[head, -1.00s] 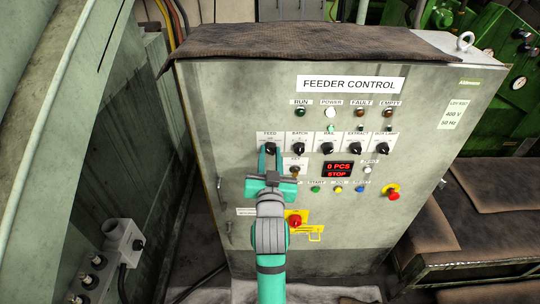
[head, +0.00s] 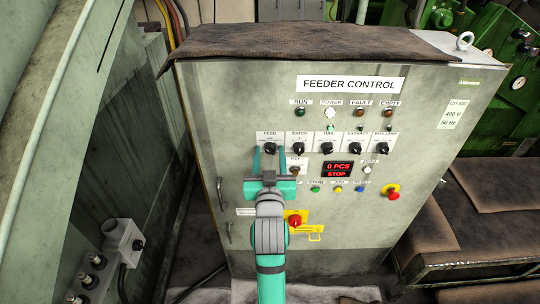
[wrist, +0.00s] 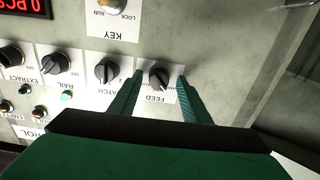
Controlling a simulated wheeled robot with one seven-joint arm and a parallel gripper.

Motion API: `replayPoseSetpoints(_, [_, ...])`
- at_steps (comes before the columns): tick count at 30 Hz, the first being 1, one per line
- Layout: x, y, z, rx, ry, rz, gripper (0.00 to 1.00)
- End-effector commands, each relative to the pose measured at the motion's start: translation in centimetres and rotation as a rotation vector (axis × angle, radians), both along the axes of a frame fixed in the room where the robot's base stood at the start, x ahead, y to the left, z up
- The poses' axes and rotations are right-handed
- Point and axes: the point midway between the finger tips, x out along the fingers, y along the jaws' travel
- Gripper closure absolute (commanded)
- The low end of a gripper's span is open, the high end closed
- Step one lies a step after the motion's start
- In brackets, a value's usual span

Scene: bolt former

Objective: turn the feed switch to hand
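The feed switch (head: 270,149) is a black rotary knob on a white plate, leftmost in the row of knobs under the FEEDER CONTROL sign. It also shows in the wrist view (wrist: 159,77), upside down, with the word FEED beside it. My gripper (head: 269,150) points at the panel with its two teal fingers spread, one on each side of the knob. In the wrist view my gripper (wrist: 157,78) has clear gaps between both fingers and the knob. The exact position of the knob's pointer is too small to tell.
The batch knob (head: 299,149) sits close to the right. The key switch (head: 294,171) is just below it. A red stop button (head: 393,194) and a red-on-yellow main switch (head: 295,221) stick out lower down. A cabinet handle (head: 220,191) is at left.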

Motion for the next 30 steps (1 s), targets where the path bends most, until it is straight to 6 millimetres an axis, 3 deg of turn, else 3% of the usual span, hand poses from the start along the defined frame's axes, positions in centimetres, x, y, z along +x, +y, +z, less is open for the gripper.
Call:
replayPoseSetpoints(12, [-0.7, -0.1, -0.1, 0.001, 0.002, -0.002, 0.56])
replayPoseSetpoints(24, [-7.7, -0.1, -0.1, 0.001, 0.001, -0.002, 0.56])
replayPoseSetpoints(30, [-10.1, -0.1, -0.1, 0.001, 0.001, -0.001, 0.56])
